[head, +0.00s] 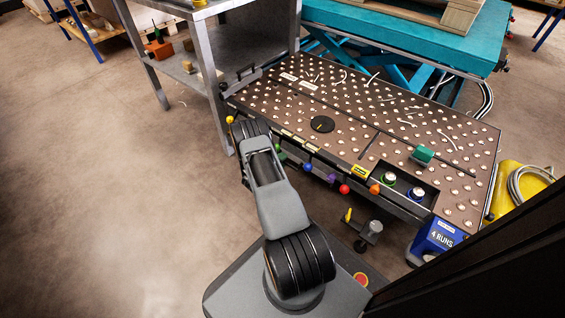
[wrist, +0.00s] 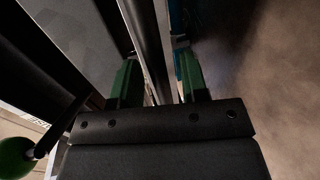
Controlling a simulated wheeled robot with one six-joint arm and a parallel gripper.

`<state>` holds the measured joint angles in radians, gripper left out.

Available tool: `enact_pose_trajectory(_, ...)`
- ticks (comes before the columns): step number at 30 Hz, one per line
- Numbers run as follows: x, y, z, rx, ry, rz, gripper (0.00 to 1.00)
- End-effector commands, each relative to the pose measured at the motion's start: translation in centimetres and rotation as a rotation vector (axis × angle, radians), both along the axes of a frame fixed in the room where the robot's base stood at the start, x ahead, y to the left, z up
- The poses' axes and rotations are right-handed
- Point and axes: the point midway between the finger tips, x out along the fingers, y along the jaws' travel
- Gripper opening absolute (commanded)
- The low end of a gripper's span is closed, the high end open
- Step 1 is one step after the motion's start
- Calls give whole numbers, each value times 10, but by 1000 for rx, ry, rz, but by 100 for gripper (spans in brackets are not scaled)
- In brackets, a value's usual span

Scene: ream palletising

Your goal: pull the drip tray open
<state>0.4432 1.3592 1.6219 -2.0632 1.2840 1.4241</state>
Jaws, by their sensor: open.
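My gripper (wrist: 157,78) is open in the wrist view, with one green finger on each side of a long grey metal bar or edge (wrist: 150,45). I cannot tell whether either finger touches it, or whether it belongs to the drip tray. In the head view my arm covers the gripper, at the near left part of the ball table's front edge. No drip tray can be made out for certain. A dark part with a bar handle (head: 239,76) sits at the table's left end, apart from my gripper.
The ball table (head: 330,95) has coloured knobs along its front, among them red (head: 344,189) and orange (head: 375,189). A green knob (wrist: 15,158) is close by in the wrist view. A grey metal bench (head: 205,60) stands behind left. The floor at left is clear.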

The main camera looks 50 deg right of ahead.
Motion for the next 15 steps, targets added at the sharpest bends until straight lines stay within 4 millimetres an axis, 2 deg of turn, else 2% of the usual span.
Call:
enact_pose_trajectory(12,1,-5,0,-1,0,1,41)
enact_pose_trajectory(15,1,-5,-1,-1,0,1,31)
